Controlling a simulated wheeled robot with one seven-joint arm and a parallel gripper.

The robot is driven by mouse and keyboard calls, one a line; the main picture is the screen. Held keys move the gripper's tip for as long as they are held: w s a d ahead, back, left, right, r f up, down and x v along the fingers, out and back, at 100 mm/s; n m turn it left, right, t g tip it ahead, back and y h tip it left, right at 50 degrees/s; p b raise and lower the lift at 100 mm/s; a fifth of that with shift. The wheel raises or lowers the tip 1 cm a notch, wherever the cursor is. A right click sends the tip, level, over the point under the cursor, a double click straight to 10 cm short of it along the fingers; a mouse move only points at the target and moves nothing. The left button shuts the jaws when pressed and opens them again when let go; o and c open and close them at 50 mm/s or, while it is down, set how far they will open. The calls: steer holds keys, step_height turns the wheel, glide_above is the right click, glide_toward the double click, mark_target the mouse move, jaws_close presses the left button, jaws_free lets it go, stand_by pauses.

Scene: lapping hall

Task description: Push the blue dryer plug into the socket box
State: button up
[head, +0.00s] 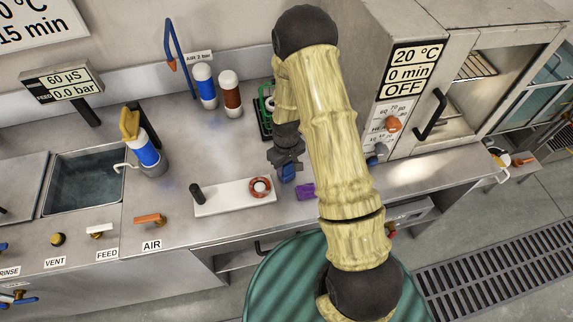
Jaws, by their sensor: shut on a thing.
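My gripper (286,166) is above the steel bench, left of my arm, pointing down. It is shut on a small blue piece (288,174), which looks like the blue dryer plug. The fingers hide part of the piece, and I cannot tell whether it touches the bench. A small grey box-like part with some blue on it (373,160) shows just right of my arm, at the foot of the dryer (405,25). It may be the socket box, but my arm hides much of it.
A purple block (305,191) lies right of a white plate (215,203) bearing a red ring (260,187). A green-framed item (265,112) stands behind my gripper. Blue (204,84) and brown (230,90) cylinders stand at the back. The bench left of the plate is mostly clear.

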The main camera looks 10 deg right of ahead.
steer(key=shift+f, duration=0.2)
steer(key=o, duration=1)
steer(key=shift+o, duration=0.2)
steer(key=shift+r, duration=0.1)
step_height(320, 180, up, 12)
steer(key=shift+r+b, duration=0.1)
steer(key=shift+b, duration=0.95)
steer(key=shift+r, duration=0.1)
steer(key=s+d+r+m+t, duration=0.2)
steer(key=s+r+m, duration=0.2)
steer(key=s+r, duration=0.6)
steer(key=s, duration=0.3)
steer(key=shift+s+d+m+t, duration=0.2)
steer(key=shift+s+m+t, duration=0.1)
steer(key=shift+s, duration=0.1)
